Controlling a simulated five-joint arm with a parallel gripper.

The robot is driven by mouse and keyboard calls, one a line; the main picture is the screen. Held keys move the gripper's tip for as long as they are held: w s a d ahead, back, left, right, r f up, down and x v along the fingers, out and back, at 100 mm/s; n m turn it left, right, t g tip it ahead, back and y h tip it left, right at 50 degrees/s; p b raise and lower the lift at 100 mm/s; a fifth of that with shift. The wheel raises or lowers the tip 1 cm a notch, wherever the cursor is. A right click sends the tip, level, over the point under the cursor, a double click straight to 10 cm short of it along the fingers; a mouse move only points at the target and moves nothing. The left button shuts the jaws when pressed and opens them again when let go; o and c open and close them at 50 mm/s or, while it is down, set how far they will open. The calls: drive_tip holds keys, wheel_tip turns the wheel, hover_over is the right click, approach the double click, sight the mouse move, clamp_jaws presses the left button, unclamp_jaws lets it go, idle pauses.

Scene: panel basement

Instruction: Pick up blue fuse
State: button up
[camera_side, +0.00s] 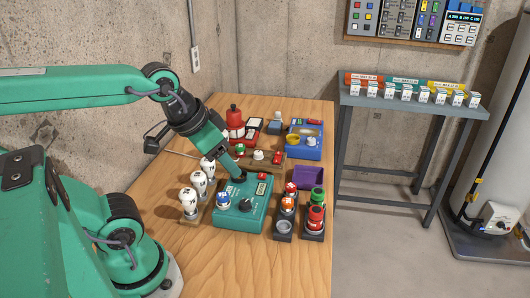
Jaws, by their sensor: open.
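A blue-topped fuse (223,200), white below, stands upright on the left part of a teal box (255,218) near the middle of the wooden bench. My gripper (239,177) points down over the back of that box, behind and slightly right of the blue fuse and apart from it. It looks empty. The fingertips are small and dark here, and the gap between them is hard to make out. A black knob (245,205) sits to the right of the fuse on the same box.
White bulbs (190,203) stand in a row left of the box. Red and orange fuses (316,217) stand in dark holders to its right. A purple tray (309,177) and a blue tray (304,150) lie farther back. The bench's front is clear.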

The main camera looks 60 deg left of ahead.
drive_tip(key=shift+a, duration=0.1)
drive_tip(key=m+g, duration=0.1)
drive_tip(key=g, duration=0.5)
hover_over(223, 195)
drive_tip(key=f, duration=0.9)
drive_tip(key=shift+s+a+f, duration=0.2)
drive_tip(key=shift+f, duration=0.05)
drive_tip(key=shift+f, duration=1.3)
drive_tip(key=shift+w+d+f, duration=0.1)
drive_tip(key=shift+w+f, duration=0.05)
drive_tip(key=shift+f, duration=2.45)
drive_tip(key=c, duration=1.1)
